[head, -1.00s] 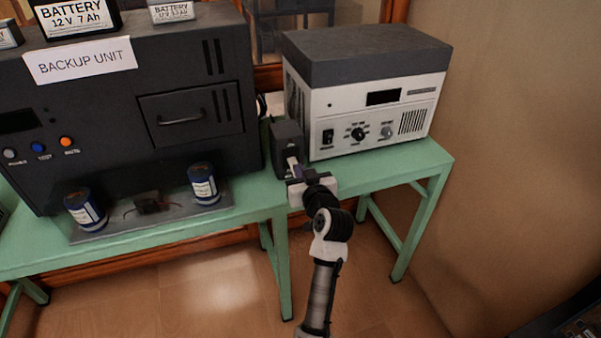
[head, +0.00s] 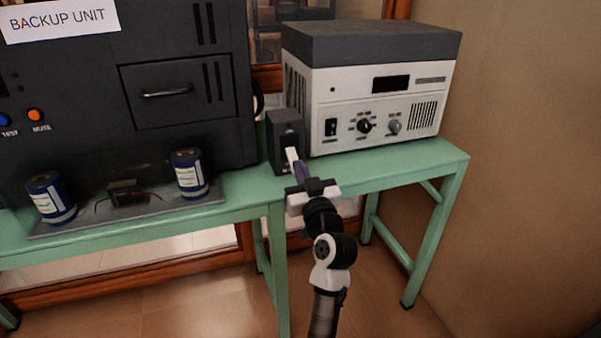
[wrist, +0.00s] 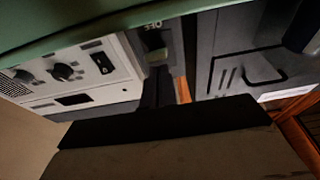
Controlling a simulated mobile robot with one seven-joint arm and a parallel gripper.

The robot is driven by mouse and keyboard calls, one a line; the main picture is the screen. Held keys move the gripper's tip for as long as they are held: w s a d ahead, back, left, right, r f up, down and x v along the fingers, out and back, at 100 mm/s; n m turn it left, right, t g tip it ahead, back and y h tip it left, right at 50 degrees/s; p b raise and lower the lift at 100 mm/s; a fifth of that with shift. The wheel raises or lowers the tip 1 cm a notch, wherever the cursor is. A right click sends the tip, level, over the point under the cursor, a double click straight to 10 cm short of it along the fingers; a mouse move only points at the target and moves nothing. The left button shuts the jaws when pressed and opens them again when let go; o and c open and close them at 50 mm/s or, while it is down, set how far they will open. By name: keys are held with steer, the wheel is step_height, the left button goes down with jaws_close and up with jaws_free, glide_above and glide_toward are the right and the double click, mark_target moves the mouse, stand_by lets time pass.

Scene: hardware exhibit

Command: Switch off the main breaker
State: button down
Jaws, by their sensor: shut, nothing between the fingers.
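A small dark box (head: 285,133), which looks like the main breaker, stands upright on the green table between the backup unit and the white device. A pale strip (head: 292,155) shows on its front; I cannot tell whether it is the lever or a fingertip. My gripper (head: 301,172) is shut and empty, just in front of the box's lower front. Whether it touches the box is unclear. In the wrist view the scene is upside down, and part of the box (wrist: 154,42) shows near the top middle. The lever's position cannot be told.
The white device (head: 350,95) with knobs and a rocker switch stands close right of the box. The backup unit (head: 185,120) stands close left. Two blue cans (head: 50,198) sit on a tray (head: 150,214) at the left. The green table (head: 240,190) has a bare strip in front.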

steer(key=shift+f+t+b, duration=0.25)
steer(key=shift+t+b, duration=0.15)
steer(key=shift+b, duration=0.6)
steer(key=shift+r, duration=0.1)
